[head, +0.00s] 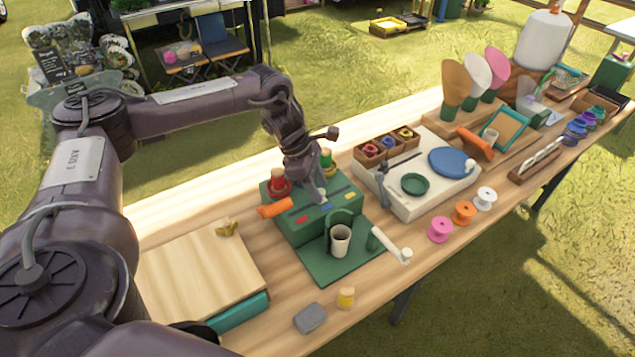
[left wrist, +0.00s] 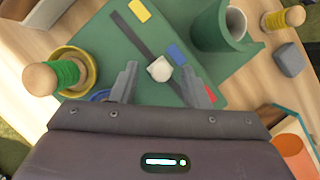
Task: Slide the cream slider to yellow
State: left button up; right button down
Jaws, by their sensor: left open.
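The cream slider (left wrist: 160,68) is a pale knob on a dark slot (left wrist: 128,35) in the top of a green box (head: 295,232). It stands beside the blue mark (left wrist: 177,54), between the yellow mark (left wrist: 139,10) and the red mark (left wrist: 207,92). In the head view the marks run red (head: 301,219), blue (head: 327,206), yellow (head: 350,196) from left to right. My left gripper (head: 319,197) is low over the box. Its open fingers lie on either side of the knob in the left wrist view (left wrist: 158,74); contact cannot be told. In the head view the gripper hides the knob.
Red (head: 279,184) and green (head: 327,160) spools stand at the box's back. A green holder with a cup (head: 340,240) stands in front. A wooden board (head: 200,275) lies left, and a white station (head: 430,200) with a blue disc stands right.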

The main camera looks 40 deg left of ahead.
pick_arm(q)
grip_shut()
dwell(0.3)
jog(key=shift+d, duration=0.1)
